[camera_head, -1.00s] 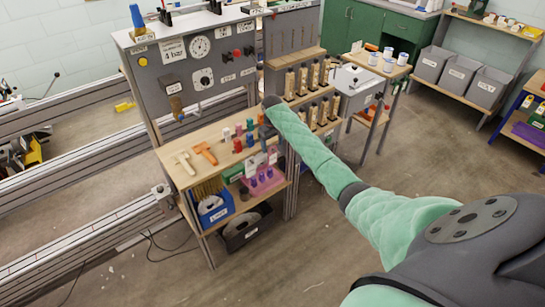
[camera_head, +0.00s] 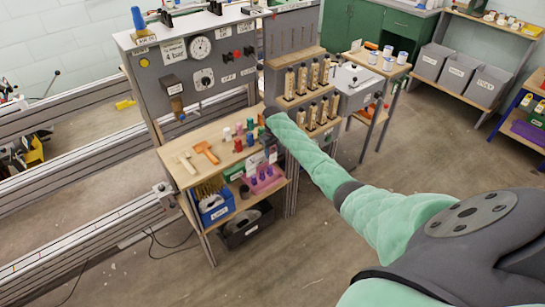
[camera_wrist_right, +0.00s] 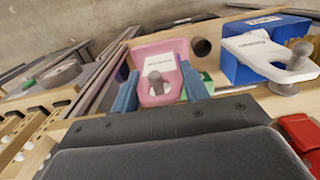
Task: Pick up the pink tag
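In the right wrist view a pink tag (camera_wrist_right: 155,62) with a white label lies just ahead of my right gripper (camera_wrist_right: 159,88), and a grey peg shows in front of its lower part. The gripper's two blue fingers are apart, one on each side of the tag; I cannot tell whether either touches it. In the head view my right gripper (camera_head: 270,142) is a small dark shape at the workbench's right end, its fingers hard to make out. I cannot single out the pink tag in the head view. My left gripper is not in view.
In the wrist view a white tag (camera_wrist_right: 258,48) with a grey peg sits before a blue box (camera_wrist_right: 242,68), and a red object (camera_wrist_right: 300,130) is at lower right. In the head view a wooden workbench (camera_head: 225,172) holds coloured pieces.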

